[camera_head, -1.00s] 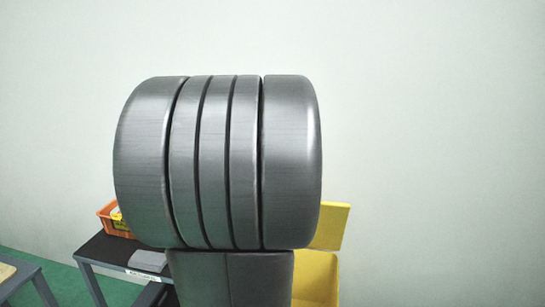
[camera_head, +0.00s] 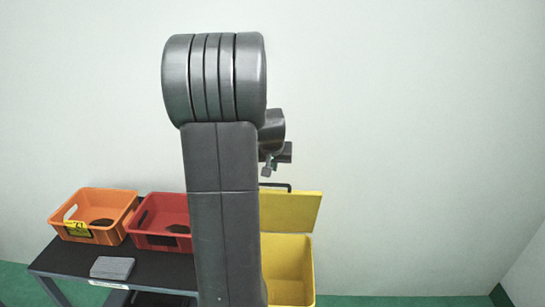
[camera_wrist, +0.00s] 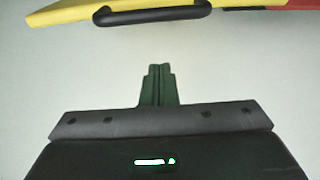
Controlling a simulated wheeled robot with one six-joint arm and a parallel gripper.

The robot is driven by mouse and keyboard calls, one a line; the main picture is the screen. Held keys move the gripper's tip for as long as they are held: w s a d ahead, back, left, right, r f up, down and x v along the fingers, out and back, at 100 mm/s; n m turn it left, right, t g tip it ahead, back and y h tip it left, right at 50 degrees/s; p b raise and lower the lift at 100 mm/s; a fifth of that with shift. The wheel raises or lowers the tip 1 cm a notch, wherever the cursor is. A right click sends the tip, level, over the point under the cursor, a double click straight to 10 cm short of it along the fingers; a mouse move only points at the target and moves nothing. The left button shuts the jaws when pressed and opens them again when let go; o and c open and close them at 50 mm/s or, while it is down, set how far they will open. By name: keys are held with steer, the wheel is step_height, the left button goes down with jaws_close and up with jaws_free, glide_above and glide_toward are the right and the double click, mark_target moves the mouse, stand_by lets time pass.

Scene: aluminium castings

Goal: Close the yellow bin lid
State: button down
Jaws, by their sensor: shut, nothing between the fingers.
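The yellow bin (camera_head: 287,268) stands right of the table in the head view, partly hidden behind my arm. Its yellow lid (camera_head: 290,212) is raised open, tilted up at the back, with a dark handle (camera_head: 276,186) on its upper edge. In the wrist view the lid (camera_wrist: 70,12) crosses the top of the picture, with its black handle (camera_wrist: 153,14) facing my gripper. My gripper (camera_wrist: 160,68) is shut and empty, apart from the handle. In the head view my gripper (camera_head: 267,170) shows small, just above the lid's upper edge.
A dark table (camera_head: 62,258) on the left holds an orange crate (camera_head: 112,232), a red crate (camera_head: 140,240) and a grey block (camera_head: 112,267). A pale wall (camera_head: 420,150) stands behind. The green floor (camera_head: 400,301) to the right of the bin looks clear.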

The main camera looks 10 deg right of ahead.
mark_target(273, 193)
steer(key=shift+s+a+f, duration=0.2)
steer(key=shift+s+f, duration=0.25)
steer(key=shift+s, duration=0.15)
steer(key=shift+s+a+f, duration=0.15)
steer(key=shift+s+f, duration=0.3)
steer(key=shift+s, duration=0.15)
steer(key=shift+s+a+f+p, duration=0.1)
steer(key=shift+s+f+p, duration=0.1)
steer(key=shift+s+p, duration=0.1)
